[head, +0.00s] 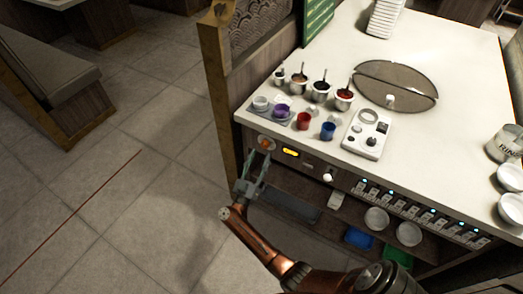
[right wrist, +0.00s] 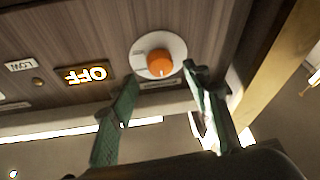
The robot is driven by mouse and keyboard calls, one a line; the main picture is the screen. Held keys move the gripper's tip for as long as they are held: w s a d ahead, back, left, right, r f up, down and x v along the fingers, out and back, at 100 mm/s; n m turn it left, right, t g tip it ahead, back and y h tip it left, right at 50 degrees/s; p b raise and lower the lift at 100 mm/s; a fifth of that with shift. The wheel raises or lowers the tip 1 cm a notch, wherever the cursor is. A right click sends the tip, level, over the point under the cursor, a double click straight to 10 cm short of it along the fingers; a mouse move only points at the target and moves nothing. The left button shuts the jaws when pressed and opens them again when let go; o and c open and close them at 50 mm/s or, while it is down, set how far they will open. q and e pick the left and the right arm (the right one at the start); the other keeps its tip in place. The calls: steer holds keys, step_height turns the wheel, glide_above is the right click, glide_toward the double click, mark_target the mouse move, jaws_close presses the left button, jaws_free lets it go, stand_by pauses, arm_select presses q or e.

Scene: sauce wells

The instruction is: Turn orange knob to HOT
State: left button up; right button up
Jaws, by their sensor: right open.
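The orange knob (head: 266,143) sits on a white round dial on the front panel of the counter, at its left end. In the right wrist view the knob (right wrist: 160,64) shows large, with its white dial around it. My right gripper (head: 257,164) is open just below and in front of the knob. In the right wrist view its two green fingers (right wrist: 160,75) stand apart, tips on either side of the knob's lower part; I cannot tell whether they touch it. A lit yellow display (head: 291,152) beside the knob reads OFF, upside down in the wrist view (right wrist: 87,74). My left gripper is not in view.
A wooden post (head: 218,90) stands left of the panel. A white knob (head: 327,178) is further right on the panel. Cups and sauce pots stand on the counter (head: 440,90) above. Open shelves (head: 285,205) lie below. The floor to the left is clear.

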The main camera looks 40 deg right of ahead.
mark_target(264, 147)
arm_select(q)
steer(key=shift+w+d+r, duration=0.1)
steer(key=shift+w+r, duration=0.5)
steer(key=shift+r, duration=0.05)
arm_select(e)
steer(key=shift+x, duration=1.9)
steer(key=shift+c, duration=0.4)
steer(key=shift+f, duration=0.1)
steer(key=c, duration=1.1)
